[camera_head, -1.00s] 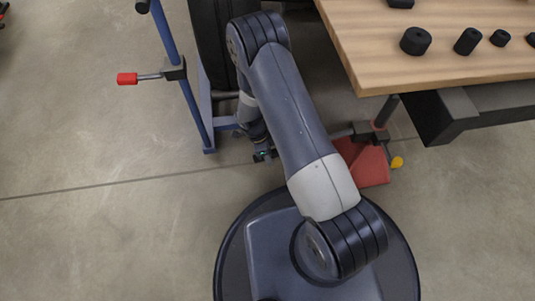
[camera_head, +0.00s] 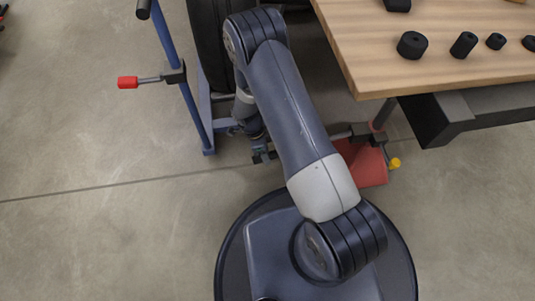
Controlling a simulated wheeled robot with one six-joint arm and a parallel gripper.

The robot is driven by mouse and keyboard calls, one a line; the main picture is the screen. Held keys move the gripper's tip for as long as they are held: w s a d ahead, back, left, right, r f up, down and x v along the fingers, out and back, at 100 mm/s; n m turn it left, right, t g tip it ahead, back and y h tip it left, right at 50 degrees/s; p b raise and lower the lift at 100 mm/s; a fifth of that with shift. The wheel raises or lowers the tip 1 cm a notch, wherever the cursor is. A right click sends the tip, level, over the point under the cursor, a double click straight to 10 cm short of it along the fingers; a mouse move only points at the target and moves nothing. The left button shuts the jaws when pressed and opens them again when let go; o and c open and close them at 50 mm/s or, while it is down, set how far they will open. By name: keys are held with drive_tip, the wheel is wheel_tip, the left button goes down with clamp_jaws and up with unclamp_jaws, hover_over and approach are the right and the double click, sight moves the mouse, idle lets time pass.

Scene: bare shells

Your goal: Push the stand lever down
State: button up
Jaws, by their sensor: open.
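A lever with a red grip (camera_head: 127,82) sticks out level to the left from a dark block on a blue upright frame (camera_head: 165,38). A second lever with a yellow knob (camera_head: 394,163) sits on a red-based stand (camera_head: 365,165) under the table's corner. The frames do not show for certain which one is the stand lever. My gripper (camera_head: 264,156) hangs low between the two, near the foot of the blue frame. It is open, small in view and partly hidden by my arm. It appears apart from both lever ends.
A wooden table (camera_head: 400,75) with several black round parts (camera_head: 412,44) fills the upper right. A dark tyre (camera_head: 208,45) stands by the blue frame, behind my arm. The concrete floor at left and lower right is clear.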

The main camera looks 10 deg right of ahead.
drive_tip(key=p+v, duration=0.2)
drive_tip(key=v, duration=0.5)
drive_tip(key=shift+r, duration=0.3)
drive_tip(key=shift+w+a, duration=0.1)
drive_tip(key=b+x, duration=0.4)
drive_tip(key=x, duration=0.6)
drive_tip(key=shift+f, duration=0.25)
drive_tip(key=shift+r+p, duration=0.6)
